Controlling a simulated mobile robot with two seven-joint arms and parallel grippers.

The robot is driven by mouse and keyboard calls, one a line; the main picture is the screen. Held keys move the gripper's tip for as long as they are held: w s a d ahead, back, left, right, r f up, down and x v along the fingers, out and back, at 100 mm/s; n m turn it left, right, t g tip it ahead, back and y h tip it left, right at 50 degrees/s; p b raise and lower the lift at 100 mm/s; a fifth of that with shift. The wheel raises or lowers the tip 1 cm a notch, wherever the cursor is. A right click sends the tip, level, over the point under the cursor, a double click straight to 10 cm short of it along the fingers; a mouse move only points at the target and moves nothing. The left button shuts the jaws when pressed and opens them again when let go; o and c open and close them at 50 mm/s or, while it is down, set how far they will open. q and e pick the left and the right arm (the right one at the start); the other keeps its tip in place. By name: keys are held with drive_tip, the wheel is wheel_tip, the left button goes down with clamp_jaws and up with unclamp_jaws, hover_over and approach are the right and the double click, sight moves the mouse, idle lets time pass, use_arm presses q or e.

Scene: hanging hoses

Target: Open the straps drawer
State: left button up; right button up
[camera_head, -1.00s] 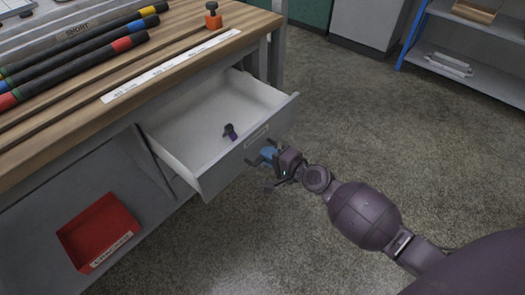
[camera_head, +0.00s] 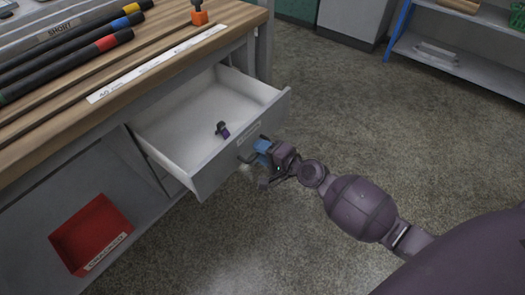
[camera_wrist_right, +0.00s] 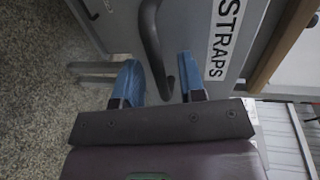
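The straps drawer (camera_head: 215,180) is pulled out from under the wooden bench in the head view, with its pale inside showing. A small dark and purple item (camera_head: 222,130) lies in it. My right gripper (camera_head: 259,150) is at the drawer front in the head view. In the right wrist view its two blue fingertips (camera_wrist_right: 161,80) are apart. The dark curved handle (camera_wrist_right: 151,40) reaches down between them, with gaps beside it, and no firm grip shows. The STRAPS label (camera_wrist_right: 226,35) is beside the handle. My left gripper is not in view.
The bench top (camera_head: 180,70) carries several dark bars with coloured bands and an orange item (camera_head: 199,16). A red bin (camera_head: 90,235) sits on the lower shelf. A blue-posted rack (camera_head: 460,60) stands far right. The floor between is clear.

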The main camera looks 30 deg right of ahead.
use_arm(q)
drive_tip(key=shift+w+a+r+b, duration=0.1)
drive_tip(key=shift+b, duration=0.2)
use_arm(e)
drive_tip(key=v, duration=1)
drive_tip(key=shift+s, duration=0.35)
drive_tip(key=shift+d+r, duration=0.1)
